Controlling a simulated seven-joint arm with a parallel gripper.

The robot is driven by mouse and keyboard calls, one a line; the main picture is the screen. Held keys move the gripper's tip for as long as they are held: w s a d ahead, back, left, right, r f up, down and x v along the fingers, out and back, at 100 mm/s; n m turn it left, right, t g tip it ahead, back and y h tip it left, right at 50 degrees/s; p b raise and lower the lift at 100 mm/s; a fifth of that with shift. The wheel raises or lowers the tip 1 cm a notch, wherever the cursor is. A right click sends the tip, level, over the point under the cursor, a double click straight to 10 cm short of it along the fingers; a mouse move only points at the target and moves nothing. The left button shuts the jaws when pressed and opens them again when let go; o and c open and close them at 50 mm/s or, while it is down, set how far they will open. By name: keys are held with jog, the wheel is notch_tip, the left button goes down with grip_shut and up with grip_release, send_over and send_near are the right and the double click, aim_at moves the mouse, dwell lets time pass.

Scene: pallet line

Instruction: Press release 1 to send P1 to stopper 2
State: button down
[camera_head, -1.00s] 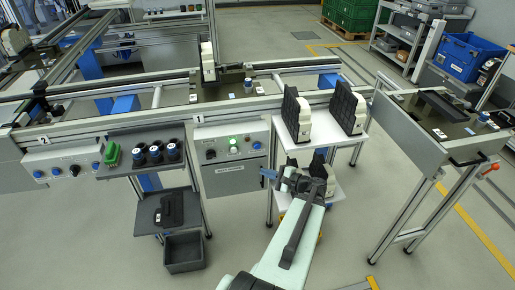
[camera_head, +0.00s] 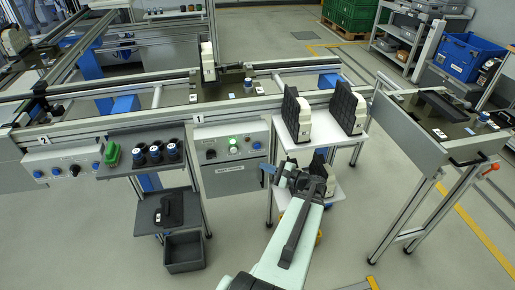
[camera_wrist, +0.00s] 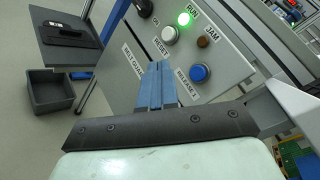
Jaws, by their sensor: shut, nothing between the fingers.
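The station 1 panel (camera_head: 240,165) is on the front of the line. In the wrist view its blue RELEASE 1 button (camera_wrist: 199,72) is right of my fingertips, beside the white RESET button (camera_wrist: 169,34). My gripper (camera_wrist: 158,68) is shut and empty, its blue fingers in front of the panel; I cannot tell the gap to its face. It also shows in the head view (camera_head: 268,168), below and right of the button (camera_head: 256,145). A dark pallet with a light upright part (camera_head: 208,72) sits on the conveyor above label 1; its name is not readable. Label 2 (camera_head: 44,139) is farther left.
The green RUN lamp (camera_wrist: 184,19) is lit; the JAM lamp (camera_wrist: 203,42) looks unlit. A white shelf (camera_head: 333,128) with dark-and-white parts stands right of the panel. A rack of dark cups (camera_head: 147,143) is to the left. Conveyor left of the pallet looks mostly clear.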

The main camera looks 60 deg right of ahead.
aim_at(257, 146)
jog(key=w+d, duration=0.5)
jog(key=shift+w+d, duration=0.2)
jog(key=shift+w, duration=0.05)
jog(key=shift+w+d, duration=0.1)
jog(key=shift+d, duration=0.05)
dwell(2.0)
jog(key=shift+w+d, duration=0.15)
jog(key=shift+d, duration=0.05)
jog(key=shift+w+d, duration=0.3)
jog(key=shift+w, duration=0.05)
dwell(1.1)
jog(key=shift+s+a, duration=0.15)
dwell(0.4)
jog(key=shift+s+a, duration=0.5)
